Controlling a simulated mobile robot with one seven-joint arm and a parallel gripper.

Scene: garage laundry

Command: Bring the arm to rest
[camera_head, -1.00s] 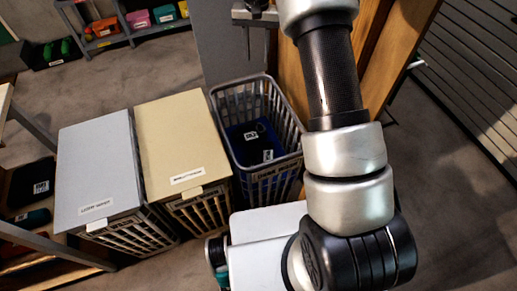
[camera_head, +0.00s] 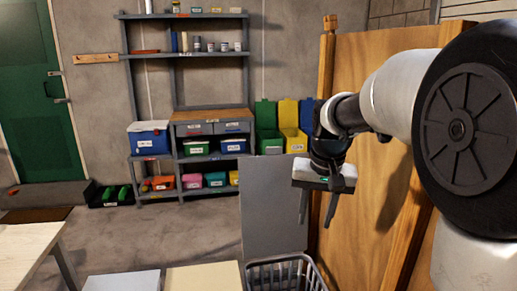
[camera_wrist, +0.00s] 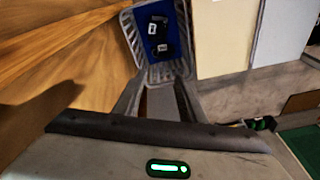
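My gripper (camera_head: 316,212) hangs in front of the wooden panel, pointing down with its two fingers apart and nothing between them. In the wrist view the open fingers (camera_wrist: 157,104) also show empty. The gripper is well above the open grey basket (camera_head: 283,275), whose lower part is cut off in the head view. The wrist view shows this basket (camera_wrist: 132,48) beyond the fingers, with a blue lining (camera_wrist: 150,9) and small dark labelled items (camera_wrist: 163,48) inside. My arm is folded up at the right of the head view.
A wooden panel (camera_head: 372,130) stands close behind my arm. An upright grey panel (camera_head: 275,205) is behind the basket. Grey and cream lids (camera_head: 205,278) lie left of it. A shelf unit (camera_head: 190,110) with bins lines the back wall. A pale table (camera_head: 30,250) is at left; floor between is clear.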

